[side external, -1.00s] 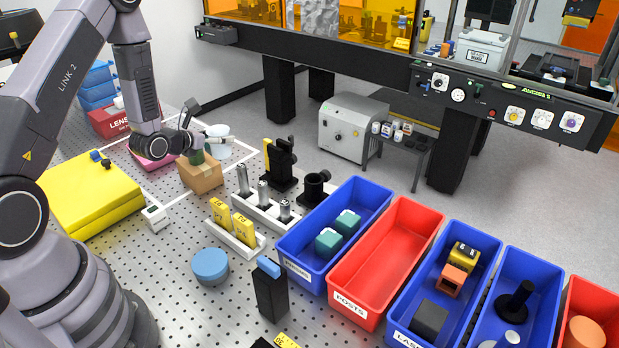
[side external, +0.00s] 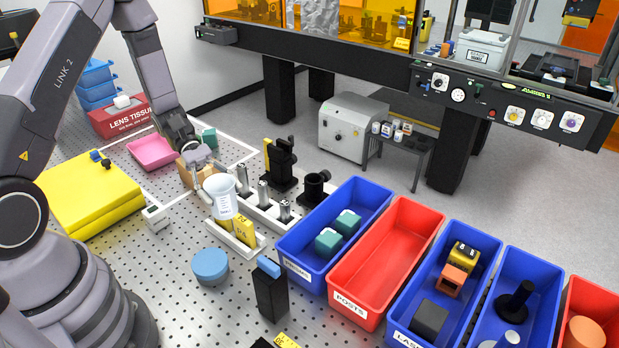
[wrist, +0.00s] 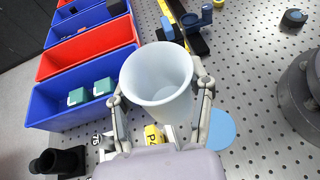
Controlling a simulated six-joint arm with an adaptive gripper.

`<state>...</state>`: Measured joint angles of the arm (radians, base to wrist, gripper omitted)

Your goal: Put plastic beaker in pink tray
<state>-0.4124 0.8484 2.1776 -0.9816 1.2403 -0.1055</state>
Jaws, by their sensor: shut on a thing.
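The plastic beaker (side external: 221,196) is a translucent white cup with a printed label. My gripper (side external: 208,183) is shut on it and holds it up above the yellow plates in their white holder. In the wrist view the beaker (wrist: 158,76) sits between the two fingers of my gripper (wrist: 160,100), its open mouth toward the camera, and looks empty. The pink tray (side external: 152,152) is shallow and empty, and lies on the perforated table behind and left of my gripper in the side view.
A cardboard box (side external: 187,172) stands between the beaker and the pink tray, partly hidden by my gripper. A green block (side external: 209,138) is behind it. Metal posts (side external: 242,180) and black mounts (side external: 281,165) stand to the right. A yellow case (side external: 90,195) lies left.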

